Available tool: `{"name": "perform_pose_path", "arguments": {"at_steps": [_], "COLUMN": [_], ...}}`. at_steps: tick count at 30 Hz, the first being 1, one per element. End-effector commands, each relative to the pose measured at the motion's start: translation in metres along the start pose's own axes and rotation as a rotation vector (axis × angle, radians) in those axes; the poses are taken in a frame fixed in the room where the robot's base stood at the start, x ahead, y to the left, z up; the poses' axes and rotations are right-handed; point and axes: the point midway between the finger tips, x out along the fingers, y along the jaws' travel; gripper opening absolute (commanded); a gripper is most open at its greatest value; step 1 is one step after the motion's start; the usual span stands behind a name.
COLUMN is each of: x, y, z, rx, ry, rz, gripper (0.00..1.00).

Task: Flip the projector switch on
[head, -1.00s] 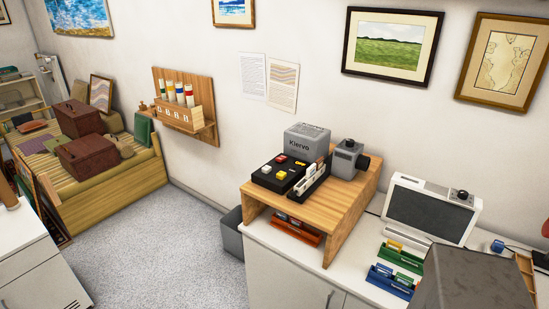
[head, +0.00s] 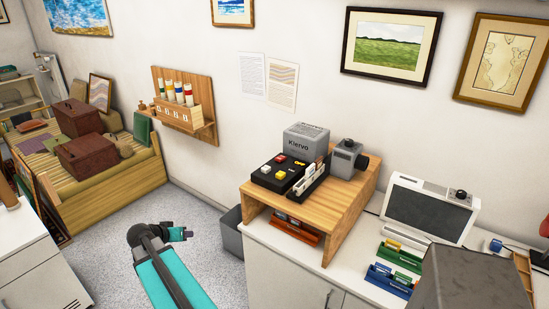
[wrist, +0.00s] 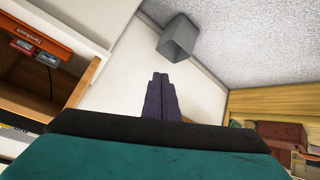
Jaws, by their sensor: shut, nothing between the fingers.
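A black control box (head: 268,180) with red, white and yellow switches sits on the wooden riser (head: 338,222). Their labels and positions are too small to read. A grey device with a dark lens (head: 346,159), which looks like a projector, stands to its right. A grey box marked "Kiervo" (head: 307,139) is behind. My gripper (head: 189,233) is left of the riser and apart from the switches, over the floor side. In the wrist view my gripper's fingers (wrist: 160,76) are together and empty; the switches are not in that view.
A grey bin (head: 231,233) stands on the floor beside the white cabinet; it also shows in the wrist view (wrist: 178,38). An orange tray (head: 297,229) sits under the riser. A wooden wall shelf (head: 185,118) hangs at left. A monitor (head: 432,208) stands to the right.

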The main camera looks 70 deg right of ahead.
Motion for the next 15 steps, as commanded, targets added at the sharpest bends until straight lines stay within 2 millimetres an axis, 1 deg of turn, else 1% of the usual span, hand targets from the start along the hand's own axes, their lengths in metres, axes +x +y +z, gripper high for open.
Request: {"name": "perform_pose_path", "arguments": {"at_steps": [1,3,5,6,8,9,11,12,14,15], "x": [0.001,0.001,0.000,0.000,-0.001,-0.002,-0.004,-0.006,-0.009,-0.011], "y": [0.015,0.035,0.054,0.068,0.089,0.104,0.127,0.144,0.170,0.189], "z": [-0.026,-0.057,-0.083,-0.100,-0.124,-0.140,-0.162,-0.177,-0.198,-0.211], "rx": [0.039,0.085,0.126,0.151,0.189,0.213,0.250,0.275,0.310,0.334], "ry": [0.025,0.057,0.084,0.102,0.127,0.144,0.170,0.185,0.209,0.225], "rz": [0.013,0.032,0.048,0.060,0.079,0.091,0.112,0.125,0.148,0.164], "gripper": [0.00,0.00,0.00,0.00,0.00,0.00,0.00,0.00,0.00,0.00]}}
